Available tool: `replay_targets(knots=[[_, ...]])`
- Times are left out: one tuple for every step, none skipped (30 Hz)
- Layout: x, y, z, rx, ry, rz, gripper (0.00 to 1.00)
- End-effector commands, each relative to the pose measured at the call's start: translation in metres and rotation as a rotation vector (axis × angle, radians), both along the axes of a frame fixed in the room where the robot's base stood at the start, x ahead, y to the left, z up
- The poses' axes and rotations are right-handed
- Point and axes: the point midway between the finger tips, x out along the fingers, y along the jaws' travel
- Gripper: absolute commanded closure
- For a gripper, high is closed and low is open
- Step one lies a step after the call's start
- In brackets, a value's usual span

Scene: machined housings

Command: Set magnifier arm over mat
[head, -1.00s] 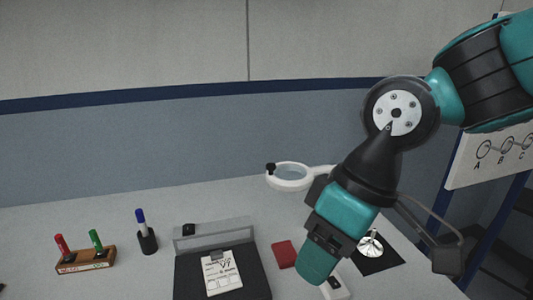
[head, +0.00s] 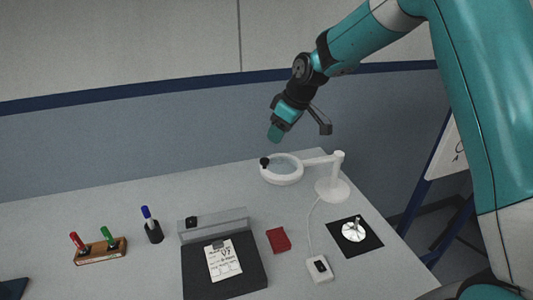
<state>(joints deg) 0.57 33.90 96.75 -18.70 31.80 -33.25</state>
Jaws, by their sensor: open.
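The white magnifier has a round lens ring (head: 283,181) with a black knob on its left side. Its arm (head: 320,160) runs right to a post on a round white base (head: 332,190) near the table's back right. The black mat (head: 372,241) lies in front of the base, with a shiny pale metal part (head: 353,233) on it. The lens ring is left of and behind the mat, not over it. My gripper (head: 274,134) is open, pointing down, and shows just above and behind the ring, apart from it in the picture.
A switch box (head: 319,268) on a cord lies left of the mat. A red block (head: 278,240), a dark clipboard-like stand (head: 205,275), a pen cup (head: 154,233) and a marker holder (head: 100,251) stand further left. The table's right edge is near the mat.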

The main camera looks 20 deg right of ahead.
Motion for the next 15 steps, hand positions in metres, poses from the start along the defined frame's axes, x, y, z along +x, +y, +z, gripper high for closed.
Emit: replay_targets(knots=[[0.003,0.004,-0.009,0.001,0.006,0.001,0.46],[0.005,0.006,-0.016,0.001,0.006,0.001,0.46],[0.007,0.009,-0.024,0.001,0.005,0.002,0.46],[0.009,0.011,-0.03,0.0,0.006,0.002,0.46],[0.011,0.012,-0.037,0.001,0.005,0.001,0.46],[0.013,0.015,-0.045,0.0,0.006,0.001,0.46],[0.015,0.016,-0.051,0.0,0.004,0.0,0.46],[0.017,0.018,-0.057,0.0,0.006,0.001,0.46],[0.019,0.02,-0.064,0.001,0.004,0.002,0.46],[0.021,0.022,-0.069,0.001,0.003,0.001,0.46],[0.022,0.023,-0.074,0.001,0.004,0.002,0.46],[0.023,0.025,-0.08,0.001,0.003,0.001,0.46],[0.025,0.026,-0.084,0.001,0.003,0.001,0.46],[0.026,0.027,-0.087,0.001,0.002,0.001,0.46],[0.027,0.028,-0.092,0.001,0.002,0.001,0.46]])
